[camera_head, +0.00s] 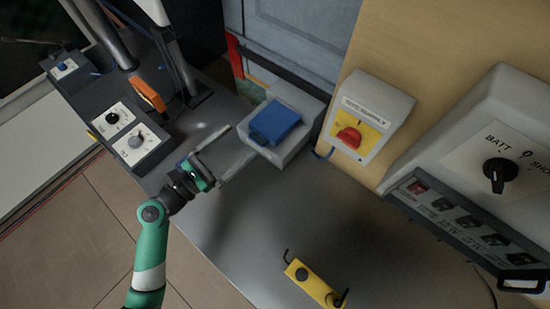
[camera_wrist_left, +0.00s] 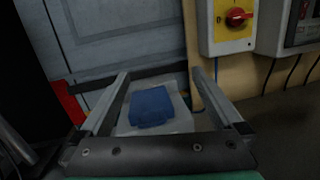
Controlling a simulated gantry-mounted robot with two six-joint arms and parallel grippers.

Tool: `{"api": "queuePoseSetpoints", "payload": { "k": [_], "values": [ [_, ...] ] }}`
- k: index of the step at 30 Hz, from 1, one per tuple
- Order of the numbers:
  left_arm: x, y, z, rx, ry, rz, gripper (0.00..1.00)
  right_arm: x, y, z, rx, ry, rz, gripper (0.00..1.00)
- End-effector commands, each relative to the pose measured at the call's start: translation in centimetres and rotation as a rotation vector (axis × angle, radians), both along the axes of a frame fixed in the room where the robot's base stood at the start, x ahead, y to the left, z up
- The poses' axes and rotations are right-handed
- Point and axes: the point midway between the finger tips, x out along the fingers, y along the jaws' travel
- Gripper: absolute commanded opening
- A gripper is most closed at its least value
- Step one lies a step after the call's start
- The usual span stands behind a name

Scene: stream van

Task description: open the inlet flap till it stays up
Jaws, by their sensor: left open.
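The inlet is a pale grey box (camera_head: 300,108) against the wall at the back of the grey counter. Its blue flap (camera_head: 277,121) lies down over the box's face, with a lip at the near left end. My left gripper (camera_head: 241,141) is open and empty, its two long fingers pointing at the box from the left, just short of the flap. In the left wrist view the blue flap (camera_wrist_left: 152,107) shows between the spread fingers, and I see no contact. My right gripper is not in view.
A red rotary switch (camera_head: 348,137) on a yellow plate is right of the inlet. A yellow tool-like block (camera_head: 313,284) lies on the counter in front. A panel with knobs (camera_head: 128,130) and an orange item (camera_head: 149,95) are at left. The middle counter is clear.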

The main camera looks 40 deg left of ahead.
Motion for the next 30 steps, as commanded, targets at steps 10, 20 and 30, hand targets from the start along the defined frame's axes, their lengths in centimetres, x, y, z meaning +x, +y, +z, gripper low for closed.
{"api": "queuePoseSetpoints", "payload": {
  "k": [10, 20, 30],
  "values": [
    [-4.1, 3.5, -13.6, -0.081, 0.118, 0.146, 1.00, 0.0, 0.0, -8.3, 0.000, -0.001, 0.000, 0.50],
    [-1.2, 3.2, -13.3, -0.075, 0.117, 0.138, 1.00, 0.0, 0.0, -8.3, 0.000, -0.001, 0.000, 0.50],
    [6.0, 2.9, -13.4, -0.076, 0.117, 0.140, 1.00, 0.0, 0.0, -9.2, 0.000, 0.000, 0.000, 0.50]
  ]
}}
